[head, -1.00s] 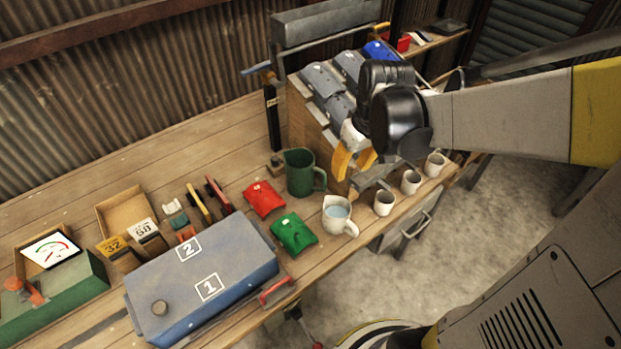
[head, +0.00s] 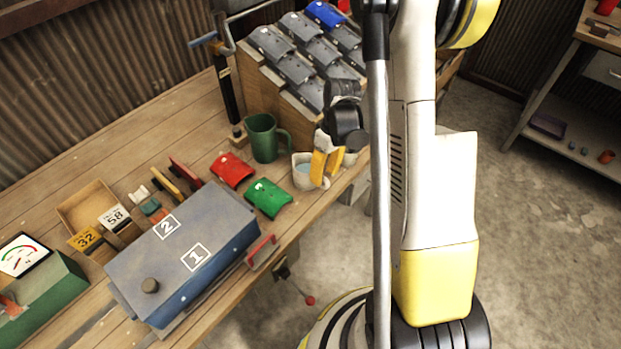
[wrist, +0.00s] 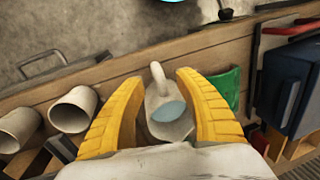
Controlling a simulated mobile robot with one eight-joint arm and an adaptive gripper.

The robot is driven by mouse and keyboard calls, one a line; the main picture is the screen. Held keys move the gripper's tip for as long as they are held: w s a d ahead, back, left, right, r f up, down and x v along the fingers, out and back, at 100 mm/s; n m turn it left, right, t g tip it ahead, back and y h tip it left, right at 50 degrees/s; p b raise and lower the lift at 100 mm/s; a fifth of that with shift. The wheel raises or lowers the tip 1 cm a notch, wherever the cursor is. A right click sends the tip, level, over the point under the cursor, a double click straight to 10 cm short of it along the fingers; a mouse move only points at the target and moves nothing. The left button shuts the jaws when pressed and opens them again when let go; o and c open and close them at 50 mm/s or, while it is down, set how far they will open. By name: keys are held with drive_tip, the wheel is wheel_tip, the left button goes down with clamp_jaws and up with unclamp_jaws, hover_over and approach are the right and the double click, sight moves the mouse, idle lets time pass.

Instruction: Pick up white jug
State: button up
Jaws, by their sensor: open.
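The white jug (head: 303,172) holds pale blue liquid and stands upright near the front edge of the wooden bench, partly hidden by my gripper in the head view. In the wrist view the jug (wrist: 168,112) shows between the two yellow fingers, its handle pointing up toward the bench edge. My gripper (head: 324,166) is open, with its fingers pointing down at the jug. In the wrist view my gripper (wrist: 160,100) has one finger on each side of the jug, with gaps visible. I cannot tell how far the fingertips are above the bench.
A green mug (head: 263,140) stands behind the jug. A green cover (head: 269,198) and a red cover (head: 232,170) lie to its left, then a blue box (head: 190,255). White cups (wrist: 72,108) stand on the jug's other side, left in the wrist view.

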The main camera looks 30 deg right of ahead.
sight(323, 185)
wheel_tip(323, 185, down, 5)
drive_tip(key=b, duration=0.2)
drive_tip(key=shift+s+a+f+b, duration=0.1)
drive_tip(key=shift+s+a+b, duration=0.05)
drive_tip(key=shift+b, duration=0.15)
clamp_jaws()
